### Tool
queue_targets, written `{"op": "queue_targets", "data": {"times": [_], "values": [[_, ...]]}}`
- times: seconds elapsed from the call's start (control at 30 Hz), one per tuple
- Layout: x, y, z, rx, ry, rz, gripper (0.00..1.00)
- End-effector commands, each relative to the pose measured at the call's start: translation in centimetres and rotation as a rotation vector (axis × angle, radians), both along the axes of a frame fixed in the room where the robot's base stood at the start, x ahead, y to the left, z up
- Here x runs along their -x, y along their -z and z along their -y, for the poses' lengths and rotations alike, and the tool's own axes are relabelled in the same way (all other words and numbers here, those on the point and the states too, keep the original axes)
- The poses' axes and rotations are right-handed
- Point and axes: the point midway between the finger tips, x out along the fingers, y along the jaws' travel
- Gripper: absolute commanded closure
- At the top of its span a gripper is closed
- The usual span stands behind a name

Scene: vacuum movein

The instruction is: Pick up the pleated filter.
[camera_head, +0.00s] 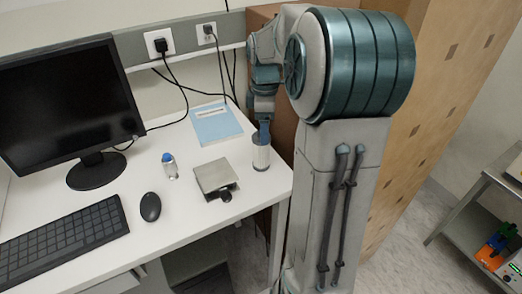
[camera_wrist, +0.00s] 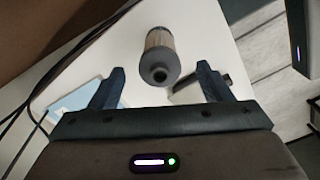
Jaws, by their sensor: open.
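The pleated filter (camera_head: 261,157) is a short upright cylinder with a pale pleated side and grey ends. It stands near the right edge of the white desk. In the wrist view the filter (camera_wrist: 160,41) shows ahead of my gripper (camera_wrist: 160,72), roughly centred between its two fingers, with a dark hole in its grey end. My gripper (camera_head: 264,132) is open and empty, with a dark finger just above or beside the filter in the head view. I cannot tell whether they touch.
A blue booklet (camera_head: 216,124) lies behind. A mouse (camera_head: 150,207), keyboard (camera_head: 65,245) and monitor (camera_head: 68,103) are further left. Cables hang behind.

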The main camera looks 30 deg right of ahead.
Motion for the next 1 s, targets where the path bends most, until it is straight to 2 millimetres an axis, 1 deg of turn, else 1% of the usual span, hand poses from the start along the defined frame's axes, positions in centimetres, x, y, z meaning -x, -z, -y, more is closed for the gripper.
{"op": "queue_targets", "data": {"times": [0.03,0.1,0.27,0.37,0.5,0.6,0.7,0.87,0.9,0.97,1.0], "values": [[0.0,0.7,0.0,-0.001,0.000,-0.002,0.28],[0.0,1.4,0.0,-0.001,0.000,-0.002,0.28],[0.0,2.4,-0.1,0.000,0.000,-0.001,0.28],[-0.2,3.6,-0.4,-0.001,0.000,-0.003,0.28],[-0.4,5.8,-0.6,-0.001,0.000,-0.002,0.28],[-0.4,6.8,-0.6,0.000,0.000,0.000,0.28],[-0.4,7.2,-0.6,0.000,0.000,0.001,0.28],[-0.4,7.2,-0.6,0.001,0.000,0.002,0.28],[-0.4,7.2,-0.6,0.001,0.000,0.002,0.34],[-0.4,7.2,-0.6,0.001,0.000,0.002,0.50],[-0.4,7.2,-0.6,0.001,0.000,0.002,0.62]]}}
